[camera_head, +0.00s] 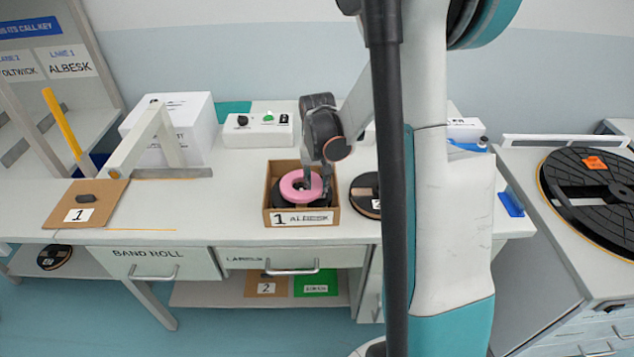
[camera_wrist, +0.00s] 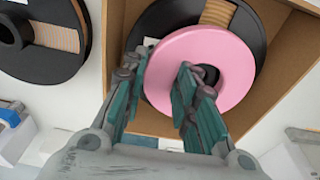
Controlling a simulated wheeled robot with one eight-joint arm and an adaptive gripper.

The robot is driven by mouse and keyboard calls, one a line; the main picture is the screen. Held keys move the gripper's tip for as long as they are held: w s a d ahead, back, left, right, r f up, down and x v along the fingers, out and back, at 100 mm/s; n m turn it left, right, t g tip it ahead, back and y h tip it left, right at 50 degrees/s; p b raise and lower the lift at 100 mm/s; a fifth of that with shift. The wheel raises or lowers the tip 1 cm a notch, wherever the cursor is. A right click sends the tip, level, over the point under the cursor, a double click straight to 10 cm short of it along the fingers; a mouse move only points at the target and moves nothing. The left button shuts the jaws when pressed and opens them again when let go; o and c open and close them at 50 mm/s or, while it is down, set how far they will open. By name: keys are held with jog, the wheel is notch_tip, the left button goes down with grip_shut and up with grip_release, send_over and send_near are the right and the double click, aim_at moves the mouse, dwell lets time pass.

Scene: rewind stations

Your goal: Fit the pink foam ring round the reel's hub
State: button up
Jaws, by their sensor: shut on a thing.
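The pink foam ring (camera_head: 289,190) is over a black reel (camera_head: 279,201) inside an open cardboard box (camera_head: 331,217) labelled "1 ALBESK". My gripper (camera_head: 315,184) reaches down into the box from above. In the wrist view, my gripper (camera_wrist: 160,85) is shut on the wall of the pink ring (camera_wrist: 225,62), one finger outside it and the other in its hole. The ring lies off-centre over the black reel (camera_wrist: 158,22), toward the fingers. The hub is hidden; only dark shows through the hole. I cannot tell whether the ring touches the reel.
Another black reel (camera_wrist: 30,45) lies outside the box; a "2" label marks it in the head view. A white button box (camera_head: 257,130) stands behind the cardboard box. A tan board (camera_head: 103,196) marked "1" and an angled white stand are to the left.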

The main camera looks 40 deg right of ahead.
jog(key=shift+s+a+f+b, duration=0.1)
jog(key=shift+s+f+b, duration=0.15)
jog(key=shift+f+b, duration=0.35)
jog(key=o, duration=0.7)
jog(key=shift+w+f, duration=0.1)
jog(key=shift+f, duration=0.05)
jog(key=shift+w, duration=0.1)
jog(key=shift+r, duration=0.2)
jog(key=shift+r+p, duration=0.25)
jog(key=shift+p, duration=0.15)
jog(key=r+p, duration=0.1)
jog(key=r, duration=0.3)
jog(key=r+p, duration=0.2)
jog(key=r, duration=0.2)
jog(key=s+r+p, duration=0.1)
jog(key=r, duration=0.3)
jog(key=shift+a+r, duration=0.3)
